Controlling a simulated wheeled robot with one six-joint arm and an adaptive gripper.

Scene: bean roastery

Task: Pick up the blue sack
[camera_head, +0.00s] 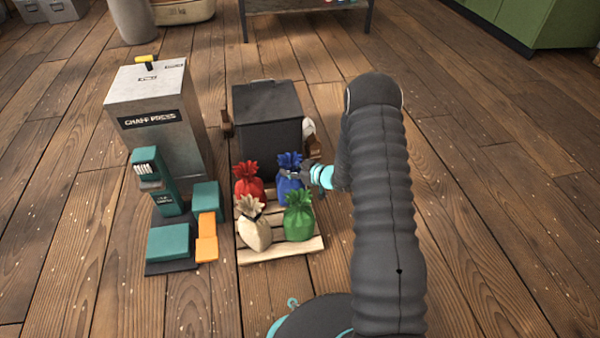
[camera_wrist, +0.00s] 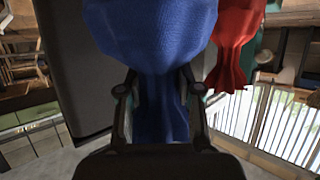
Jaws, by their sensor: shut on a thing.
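The blue sack (camera_head: 289,187) stands at the back right of a wooden pallet (camera_head: 283,252) in the head view. My gripper (camera_head: 312,176) reaches in from the right and is shut on the sack's gathered neck. In the wrist view the blue sack (camera_wrist: 155,35) fills the upper middle, with its neck between the two fingers of my gripper (camera_wrist: 160,100). Whether the sack's base touches the pallet cannot be told.
On the pallet, a red sack (camera_head: 248,186) is left of the blue one, a cream sack (camera_head: 254,230) front left, a green sack (camera_head: 299,222) front right. A dark bin (camera_head: 268,112) stands behind. The chaff press (camera_head: 160,115) and teal machine (camera_head: 165,205) stand left. Floor right is clear.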

